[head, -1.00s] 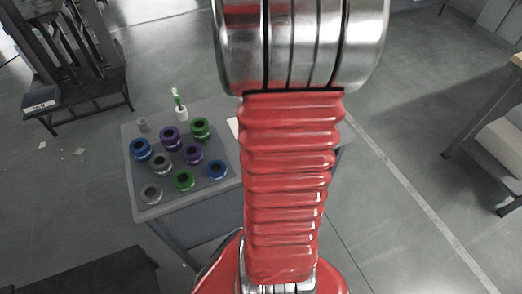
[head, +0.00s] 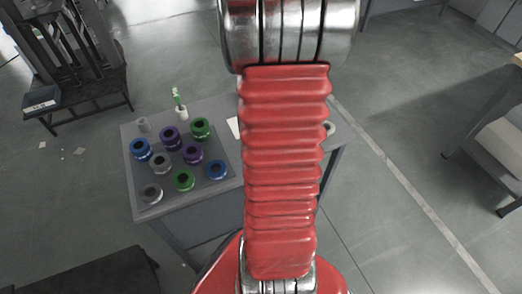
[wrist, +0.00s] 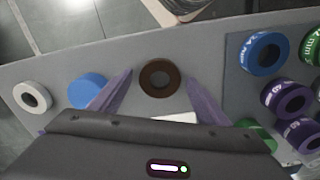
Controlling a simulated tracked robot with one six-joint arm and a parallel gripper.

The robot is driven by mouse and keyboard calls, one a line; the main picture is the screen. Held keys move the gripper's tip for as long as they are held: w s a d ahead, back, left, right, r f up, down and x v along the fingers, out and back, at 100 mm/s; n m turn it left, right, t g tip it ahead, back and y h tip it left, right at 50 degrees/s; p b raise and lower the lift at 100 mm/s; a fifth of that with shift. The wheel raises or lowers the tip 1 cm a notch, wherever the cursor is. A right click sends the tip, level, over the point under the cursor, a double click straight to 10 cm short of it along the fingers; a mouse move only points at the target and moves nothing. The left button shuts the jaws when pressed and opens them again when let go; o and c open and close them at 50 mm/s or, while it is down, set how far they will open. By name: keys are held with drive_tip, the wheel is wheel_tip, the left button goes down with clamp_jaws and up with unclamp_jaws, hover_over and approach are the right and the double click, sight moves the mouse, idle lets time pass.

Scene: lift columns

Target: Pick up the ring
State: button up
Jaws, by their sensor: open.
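In the wrist view a brown ring (wrist: 146,79) lies on the grey table (wrist: 215,62), between and just beyond the fingers of my gripper (wrist: 159,75). The gripper is open, with nothing held. A white ring (wrist: 22,95) lies at the far left. A blue round piece (wrist: 85,88) is partly hidden behind the left finger. In the head view several blue, purple, green and grey rings stand on a dark mat (head: 211,150). My red arm hides the gripper and the brown ring there. A pale ring (head: 331,128) shows just right of the arm.
A blue ring (wrist: 250,58) and purple rings stand close to the right of my gripper in the wrist view.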

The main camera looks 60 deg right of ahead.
drive_tip(key=shift+c, duration=0.6)
drive_tip(key=c, duration=1.1)
wheel_tip(320, 180, up, 10)
idle(0.3)
idle(0.5)
drive_tip(key=shift+r, duration=0.45)
